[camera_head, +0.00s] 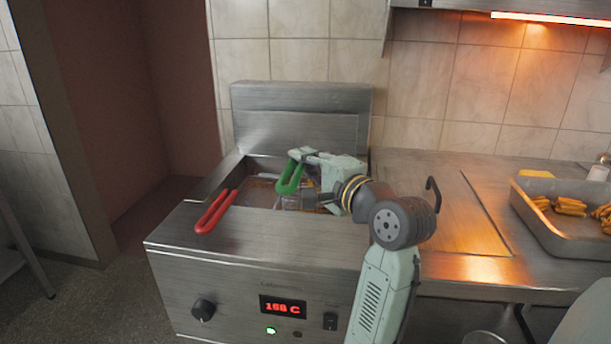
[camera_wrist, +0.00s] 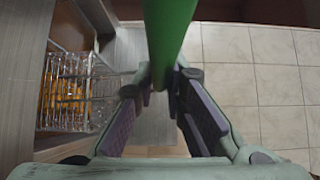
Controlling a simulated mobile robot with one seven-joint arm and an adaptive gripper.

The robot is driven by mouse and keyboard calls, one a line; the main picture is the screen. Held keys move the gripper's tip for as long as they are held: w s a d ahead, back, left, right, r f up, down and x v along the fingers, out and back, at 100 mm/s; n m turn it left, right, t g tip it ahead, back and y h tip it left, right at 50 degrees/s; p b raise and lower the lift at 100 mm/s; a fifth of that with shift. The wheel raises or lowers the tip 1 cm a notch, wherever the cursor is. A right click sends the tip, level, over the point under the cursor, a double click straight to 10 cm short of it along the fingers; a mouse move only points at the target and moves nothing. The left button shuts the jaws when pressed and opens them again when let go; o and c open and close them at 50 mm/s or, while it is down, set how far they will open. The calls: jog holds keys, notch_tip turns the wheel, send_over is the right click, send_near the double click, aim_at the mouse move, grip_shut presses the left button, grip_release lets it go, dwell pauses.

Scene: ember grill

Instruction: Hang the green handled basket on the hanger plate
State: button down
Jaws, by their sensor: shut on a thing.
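The green handle (camera_head: 290,180) of the basket shows above the fryer well in the head view, and its bar runs between my fingers in the wrist view (camera_wrist: 168,35). My gripper (camera_head: 300,158) reaches in from the right and is shut on this handle. The green-handled basket's wire body is mostly hidden behind my gripper and arm; bits of wire show below the handle. The hanger plate, as far as I can tell, is the upright steel panel (camera_head: 300,98) behind the well. My gripper is in front of and below its top edge.
A red handle (camera_head: 214,211) rests on the fryer's front left rim. The wrist view shows a wire basket (camera_wrist: 78,92) with orange food at left; whose it is, I cannot tell. A food tray (camera_head: 570,235) stands at right.

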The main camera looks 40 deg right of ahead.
jog(key=shift+r, duration=0.15)
notch_tip(320, 180, up, 10)
jog(key=p, duration=0.9)
jog(key=shift+r+b, duration=0.15)
jog(key=shift+b, duration=0.25)
notch_tip(320, 180, up, 4)
jog(key=shift+r, duration=0.2)
jog(key=shift+s, duration=0.1)
